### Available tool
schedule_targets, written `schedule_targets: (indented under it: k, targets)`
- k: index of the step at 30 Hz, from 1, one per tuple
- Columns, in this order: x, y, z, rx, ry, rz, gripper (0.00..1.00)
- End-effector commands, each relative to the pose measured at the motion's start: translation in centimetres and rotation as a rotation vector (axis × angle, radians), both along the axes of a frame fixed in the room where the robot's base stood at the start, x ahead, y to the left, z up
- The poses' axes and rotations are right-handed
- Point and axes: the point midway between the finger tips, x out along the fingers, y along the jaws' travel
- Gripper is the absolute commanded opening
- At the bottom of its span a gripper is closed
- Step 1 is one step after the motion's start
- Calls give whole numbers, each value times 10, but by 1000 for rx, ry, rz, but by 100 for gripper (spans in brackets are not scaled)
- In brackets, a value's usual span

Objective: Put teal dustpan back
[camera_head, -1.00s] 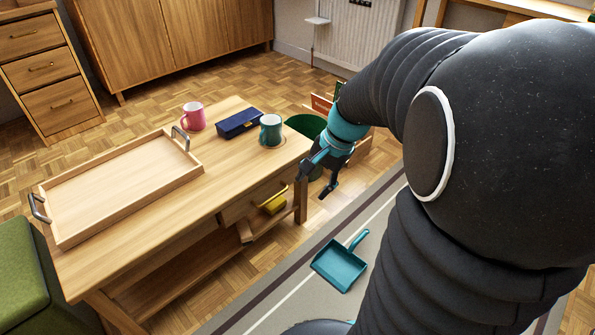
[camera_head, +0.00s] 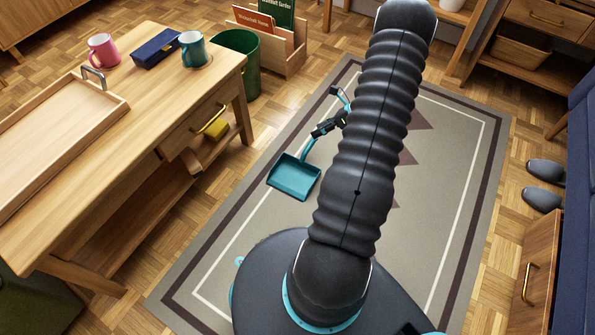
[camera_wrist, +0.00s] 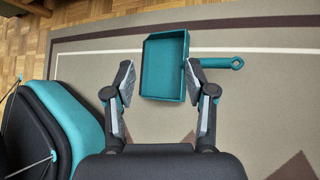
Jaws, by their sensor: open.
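The teal dustpan (camera_head: 293,176) lies on the grey rug, its handle pointing toward my gripper (camera_head: 336,112) in the head view. My gripper is partly hidden behind my arm there. In the wrist view the dustpan (camera_wrist: 164,66) lies ahead of my gripper (camera_wrist: 162,84), with its pan in line with the gap between the open fingers and its handle (camera_wrist: 218,63) reaching right past the right finger. The fingers hold nothing. I cannot tell how high they are above the rug.
A wooden table (camera_head: 120,125) stands at left with a tray (camera_head: 60,125), pink mug (camera_head: 103,50), blue case (camera_head: 157,48) and teal mug (camera_head: 193,48). A green bin (camera_head: 237,62) and book crate (camera_head: 285,50) stand behind. Slippers (camera_head: 543,185) lie right. The rug (camera_head: 440,190) is otherwise clear.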

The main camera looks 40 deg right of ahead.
Motion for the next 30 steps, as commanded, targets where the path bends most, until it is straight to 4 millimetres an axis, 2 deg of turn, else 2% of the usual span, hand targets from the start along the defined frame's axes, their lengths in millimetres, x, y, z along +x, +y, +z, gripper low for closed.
schedule_targets:
  k: [1, 3, 6, 9, 14, 24, 30]
  targets:
    - [-9, -10, -24, 48, 22, -68, 55]
    - [-18, -20, -49, 104, 45, -154, 55]
    - [-28, -31, -77, 168, 72, -250, 55]
    - [-36, -37, -95, 213, 88, -314, 55]
    - [-38, -38, -109, 242, 99, -357, 55]
    - [-4, -6, -142, 244, 101, -356, 55]
    - [10, 5, -154, 242, 99, -355, 55]
